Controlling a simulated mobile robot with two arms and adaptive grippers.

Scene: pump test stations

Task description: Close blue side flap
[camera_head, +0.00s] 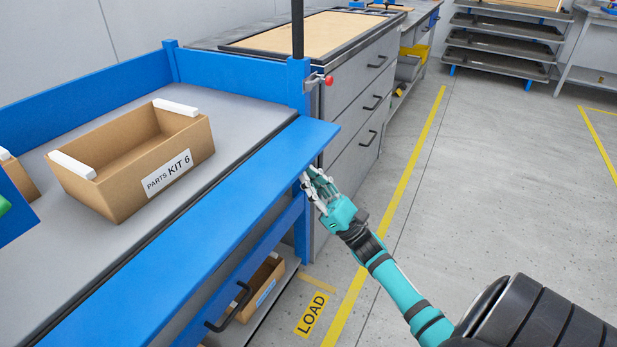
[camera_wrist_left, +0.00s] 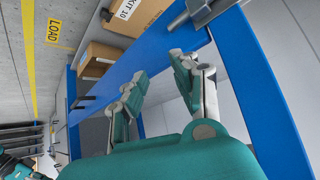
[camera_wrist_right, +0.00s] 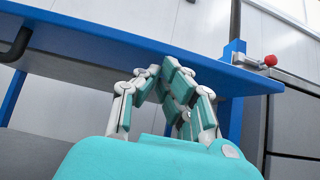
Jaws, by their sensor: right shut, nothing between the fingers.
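The blue side flap (camera_head: 215,225) is a long panel along the bench's near side. It sticks outward from the bench, roughly flat. My right gripper (camera_head: 311,182) is shut and empty, under the flap's far outer corner. In the right wrist view its fingertips (camera_wrist_right: 160,72) are close to the flap's underside (camera_wrist_right: 130,45); whether they touch is unclear. A latch with a red knob (camera_head: 328,80) is on the blue corner post. My left gripper (camera_wrist_left: 158,75) is out of the head view; in its wrist view its fingers are apart beside a blue panel (camera_wrist_left: 115,80).
A cardboard box marked Parts Kit 6 (camera_head: 127,195) stands on the grey bench top. A black handle (camera_head: 228,308) and another box (camera_head: 262,284) are below the flap. Grey drawers (camera_head: 350,115) stand behind the post. The floor (camera_head: 480,190) to the right is clear.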

